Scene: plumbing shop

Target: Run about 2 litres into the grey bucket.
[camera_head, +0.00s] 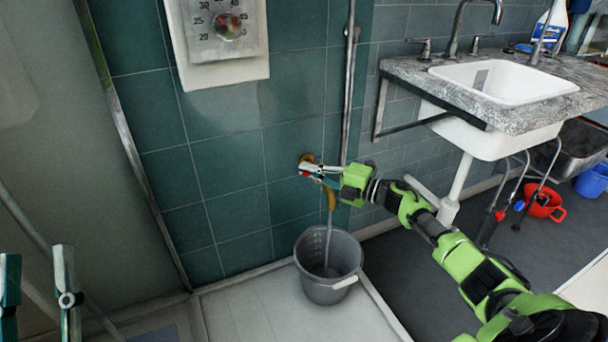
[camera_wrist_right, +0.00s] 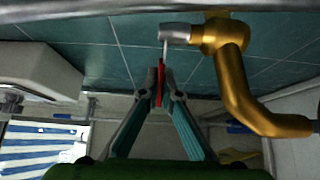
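The grey bucket (camera_head: 312,285) stands upright on the pale shower floor against the green tiled wall, under a brass tap (camera_head: 331,198). A greyish stream of water (camera_head: 328,235) runs from the spout into the bucket; the water level is unclear. My right gripper (camera_head: 308,171) is at the tap's handle. In the right wrist view the brass tap (camera_wrist_right: 232,75) is close and my right gripper (camera_wrist_right: 160,78) is closed around its red lever (camera_wrist_right: 160,88). My left gripper (camera_head: 38,290) is at the lower left, open and empty, far from the bucket.
A white sink (camera_head: 505,80) in a stone counter stands at the right. A red bucket (camera_head: 545,202) and a blue bucket (camera_head: 594,181) are on the dark floor beyond. A thermostat-like dial panel (camera_head: 222,40) hangs above the tap. The shower floor has a raised edge.

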